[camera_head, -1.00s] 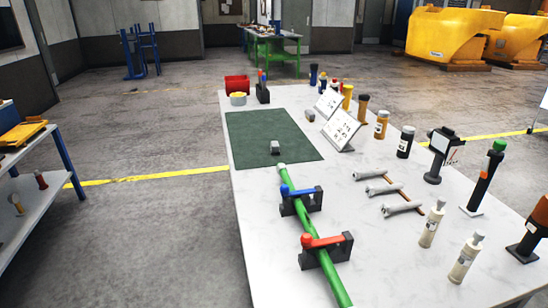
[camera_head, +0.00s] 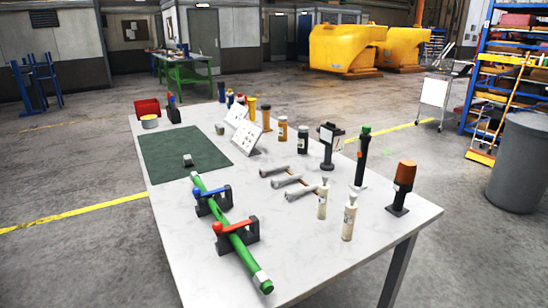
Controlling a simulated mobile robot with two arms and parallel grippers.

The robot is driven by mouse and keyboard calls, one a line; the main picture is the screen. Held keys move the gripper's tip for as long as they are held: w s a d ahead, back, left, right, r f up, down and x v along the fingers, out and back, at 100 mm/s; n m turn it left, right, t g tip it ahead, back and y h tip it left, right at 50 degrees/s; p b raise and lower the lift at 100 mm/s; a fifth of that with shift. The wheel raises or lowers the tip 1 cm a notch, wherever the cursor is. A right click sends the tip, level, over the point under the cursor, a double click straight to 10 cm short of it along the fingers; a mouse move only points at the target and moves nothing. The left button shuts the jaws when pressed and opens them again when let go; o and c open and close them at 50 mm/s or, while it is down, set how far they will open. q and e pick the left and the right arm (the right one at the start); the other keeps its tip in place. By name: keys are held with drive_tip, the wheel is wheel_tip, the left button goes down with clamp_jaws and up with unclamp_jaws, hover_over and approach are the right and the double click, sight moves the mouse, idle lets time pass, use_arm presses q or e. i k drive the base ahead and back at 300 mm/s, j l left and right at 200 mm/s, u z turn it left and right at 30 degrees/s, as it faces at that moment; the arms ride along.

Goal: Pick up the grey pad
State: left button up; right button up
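A small grey block-like piece (camera_head: 188,160) sits on the dark green mat (camera_head: 160,148), near its front edge. A second small grey piece (camera_head: 220,129) stands on the white tabletop just beyond the mat's right edge, by the sign stands. Both are small in the picture, and I cannot tell for sure which is the grey pad. Neither of my grippers shows in this view.
The white table (camera_head: 300,247) also bears a green bar (camera_head: 222,222) in clamps with blue and red levers, several bottles, pale rods (camera_head: 292,182) and a red bin (camera_head: 147,107). A grey barrel (camera_head: 517,165) stands at right. The floor left of the table is open.

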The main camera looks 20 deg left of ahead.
sight(187, 162)
drive_tip(key=j+z, duration=0.4)
drive_tip(key=j, duration=0.2)
drive_tip(key=j+z, duration=0.35)
drive_tip(key=j, duration=0.3)
drive_tip(key=j+z, duration=0.4)
drive_tip(key=j, duration=0.25)
